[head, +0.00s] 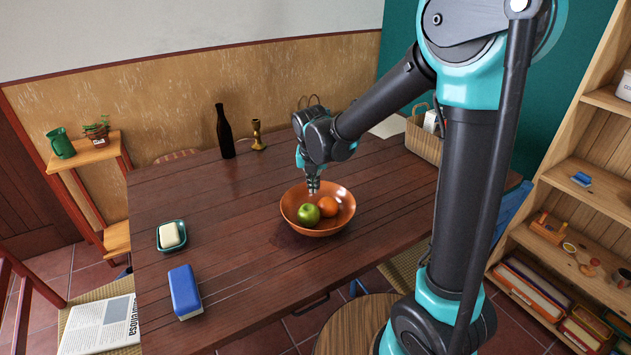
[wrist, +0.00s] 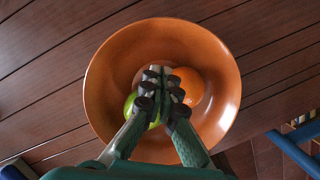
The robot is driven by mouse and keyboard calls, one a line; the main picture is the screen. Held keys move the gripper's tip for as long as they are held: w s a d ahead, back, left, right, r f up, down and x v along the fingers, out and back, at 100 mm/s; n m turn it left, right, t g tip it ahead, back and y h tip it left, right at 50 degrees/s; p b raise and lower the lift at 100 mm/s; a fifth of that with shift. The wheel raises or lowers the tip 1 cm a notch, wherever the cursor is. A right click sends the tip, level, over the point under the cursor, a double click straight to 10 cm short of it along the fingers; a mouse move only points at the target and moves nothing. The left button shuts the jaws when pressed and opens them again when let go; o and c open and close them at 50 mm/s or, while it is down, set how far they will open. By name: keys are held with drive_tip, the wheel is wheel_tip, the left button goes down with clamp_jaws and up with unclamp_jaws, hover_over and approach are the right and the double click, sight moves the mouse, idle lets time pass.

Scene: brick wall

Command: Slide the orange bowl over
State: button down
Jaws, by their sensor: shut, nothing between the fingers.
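The orange bowl (head: 318,227) stands upright on the dark wooden table, near its middle. It holds a green apple (head: 308,215) and an orange fruit (head: 327,206). My gripper (head: 313,190) is shut and empty and points down over the bowl's far side. In the wrist view the bowl (wrist: 110,75) fills the middle, and my gripper (wrist: 160,72) lies over its inside, partly hiding the apple (wrist: 130,103) and the orange fruit (wrist: 189,86). Whether the fingertips touch the bowl or the fruit I cannot tell.
On the table (head: 230,235) stand a dark bottle (head: 225,135), a brass candlestick (head: 257,137), a soap dish (head: 171,240) with soap, a blue and white block (head: 185,293) and a basket (head: 423,142). The tabletop left of the bowl is clear.

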sight(314, 204)
drive_tip(key=shift+x, duration=3.05)
